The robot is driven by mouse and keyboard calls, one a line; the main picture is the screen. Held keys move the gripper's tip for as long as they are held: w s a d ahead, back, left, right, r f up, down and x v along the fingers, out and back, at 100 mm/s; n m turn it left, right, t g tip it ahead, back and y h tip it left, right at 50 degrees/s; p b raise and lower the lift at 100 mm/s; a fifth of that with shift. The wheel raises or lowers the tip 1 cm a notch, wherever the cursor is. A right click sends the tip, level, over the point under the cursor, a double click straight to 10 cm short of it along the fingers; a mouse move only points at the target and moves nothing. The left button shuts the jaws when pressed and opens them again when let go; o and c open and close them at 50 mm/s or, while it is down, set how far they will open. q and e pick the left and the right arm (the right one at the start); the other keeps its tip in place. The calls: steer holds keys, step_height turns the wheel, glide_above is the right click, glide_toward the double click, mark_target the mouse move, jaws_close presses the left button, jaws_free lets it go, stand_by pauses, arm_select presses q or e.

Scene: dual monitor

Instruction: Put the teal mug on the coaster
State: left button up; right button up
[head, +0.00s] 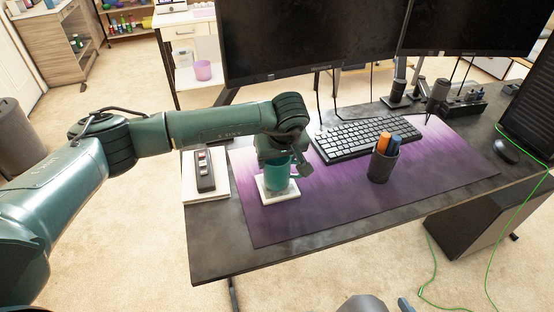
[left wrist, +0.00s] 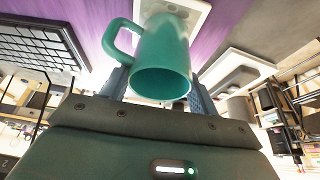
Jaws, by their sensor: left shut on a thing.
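The teal mug (head: 278,181) is upright over the white square coaster (head: 290,194), which lies on the left part of the purple desk mat. My left gripper (head: 276,168) points down and is shut on the mug. In the left wrist view the mug (left wrist: 163,62) sits between the fingers, its open mouth facing the camera and its handle to the left. The coaster (left wrist: 200,12) shows behind the mug's base. I cannot tell whether the base touches the coaster or is slightly above it. My right gripper is not in view.
A black keyboard (head: 366,138) and a dark pen cup (head: 383,165) stand right of the mug. A dark remote-like device (head: 205,170) lies on a white pad at the desk's left edge. Two monitors (head: 300,38) stand behind. The mat's front part is clear.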

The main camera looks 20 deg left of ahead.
arm_select(q)
steer(key=shift+f, duration=0.45)
steer(key=shift+f, duration=0.2)
steer(key=o, duration=1.1)
steer(key=shift+d+r, duration=0.1)
steer(key=shift+r, duration=0.45)
steer(key=v, duration=1.1)
steer(key=shift+s+r, duration=0.1)
steer(key=shift+r, duration=0.1)
steer(key=shift+f, duration=0.1)
